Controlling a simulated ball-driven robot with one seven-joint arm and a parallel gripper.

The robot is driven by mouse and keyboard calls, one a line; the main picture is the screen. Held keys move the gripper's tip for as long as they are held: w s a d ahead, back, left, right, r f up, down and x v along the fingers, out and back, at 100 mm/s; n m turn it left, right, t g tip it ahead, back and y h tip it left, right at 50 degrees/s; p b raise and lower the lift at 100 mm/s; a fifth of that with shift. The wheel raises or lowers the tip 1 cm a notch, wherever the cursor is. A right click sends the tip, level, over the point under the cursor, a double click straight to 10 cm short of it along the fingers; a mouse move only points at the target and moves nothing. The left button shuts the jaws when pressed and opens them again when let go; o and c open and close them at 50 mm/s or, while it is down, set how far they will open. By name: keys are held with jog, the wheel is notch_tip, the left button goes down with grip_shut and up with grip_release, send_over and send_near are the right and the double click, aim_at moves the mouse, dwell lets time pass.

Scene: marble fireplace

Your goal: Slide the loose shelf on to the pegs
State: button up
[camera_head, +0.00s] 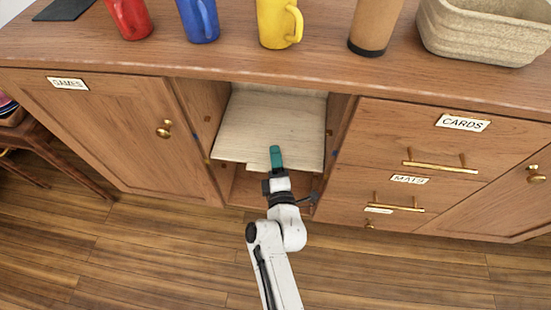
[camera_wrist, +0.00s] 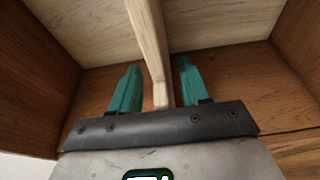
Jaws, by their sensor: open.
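The pale wooden shelf (camera_head: 262,125) lies in the open middle bay of the cabinet, its front edge facing me. In the wrist view its pale surface (camera_wrist: 95,30) spans the top. A narrow pale wooden strip (camera_wrist: 155,60) runs down from there between my fingers. My gripper (camera_head: 276,158) is at the shelf's front edge. Its teal fingers are open in the wrist view (camera_wrist: 157,82), one on each side of the strip, with a gap on both sides. Small brass spots, possibly pegs, show on the bay's left wall (camera_head: 207,161) and right wall (camera_head: 329,133). Whether the shelf rests on them is unclear.
Red (camera_head: 130,18), blue (camera_head: 199,20) and yellow (camera_head: 278,22) mugs, a brown tumbler (camera_head: 375,25) and a stone-coloured basket (camera_head: 485,30) stand on the cabinet top. A door is left of the bay; drawers with brass handles (camera_head: 440,166) are right. The floor in front is clear.

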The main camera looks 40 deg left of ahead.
jog(key=shift+s+d+f, duration=0.1)
jog(key=p+v, duration=0.3)
jog(key=v, duration=0.7)
jog(key=shift+s+d+p, duration=0.15)
jog(key=shift+d+p, duration=0.1)
jog(key=shift+p, duration=0.15)
jog(key=w+d+f+m+g+h, duration=0.15)
jog(key=d+m+g+h, duration=0.5)
jog(key=d+m, duration=1.25)
jog(key=s+d+r+m+g+h, duration=0.2)
jog(key=s+d+r+m+h, duration=0.15)
jog(key=s+d, duration=0.8)
jog(key=s+d+r+m+g+h, duration=0.25)
jog(key=s+d+m, duration=0.3)
jog(key=d, duration=1.05)
notch_tip(320, 180, up, 22)
jog(key=s+p, duration=0.1)
jog(key=p, duration=2.1)
jog(key=shift+h, duration=0.45)
